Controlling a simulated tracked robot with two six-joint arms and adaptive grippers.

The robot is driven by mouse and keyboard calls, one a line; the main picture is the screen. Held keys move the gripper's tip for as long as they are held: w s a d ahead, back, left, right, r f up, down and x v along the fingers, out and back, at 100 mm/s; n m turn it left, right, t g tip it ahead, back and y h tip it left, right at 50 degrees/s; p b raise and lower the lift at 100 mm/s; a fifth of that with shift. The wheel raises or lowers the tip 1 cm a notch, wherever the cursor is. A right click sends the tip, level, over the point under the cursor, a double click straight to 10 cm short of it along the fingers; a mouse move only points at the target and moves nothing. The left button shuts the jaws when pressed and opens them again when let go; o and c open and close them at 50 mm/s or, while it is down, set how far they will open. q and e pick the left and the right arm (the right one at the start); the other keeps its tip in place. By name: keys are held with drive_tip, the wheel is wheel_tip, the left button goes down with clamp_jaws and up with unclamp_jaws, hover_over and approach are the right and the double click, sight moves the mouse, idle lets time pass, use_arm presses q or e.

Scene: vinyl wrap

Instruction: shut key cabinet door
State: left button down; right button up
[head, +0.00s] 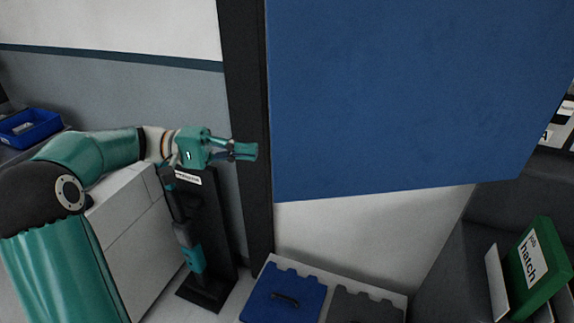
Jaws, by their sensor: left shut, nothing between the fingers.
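A large flat blue panel (410,95) fills the upper right of the head view. It may be the key cabinet door, but its top and right edges run out of the frame and I see no keys or handle. I cannot tell how far it stands open. My left gripper (250,151) is shut and empty. In the picture it lies just left of the panel, overlapping a dark upright post (245,100); I see no contact with the panel. My right gripper is not in view.
A dark stand with a teal tool (188,248) is below my left gripper. White drawers (125,235) and a blue bin (30,128) are at left. A blue case (285,297) lies below the panel. A green box labelled "hatch" (540,268) is at lower right.

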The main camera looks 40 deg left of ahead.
sight(283, 168)
use_arm(q)
drive_tip(key=d, duration=0.2)
drive_tip(key=d+p, duration=0.1)
drive_tip(key=d, duration=0.2)
drive_tip(key=d+p, duration=0.1)
drive_tip(key=d, duration=0.2)
drive_tip(key=shift+w+d+r, duration=0.1)
drive_tip(key=shift+w+d, duration=0.05)
drive_tip(key=shift+w, duration=0.15)
drive_tip(key=shift+s+d, duration=0.25)
drive_tip(key=shift+d, duration=0.05)
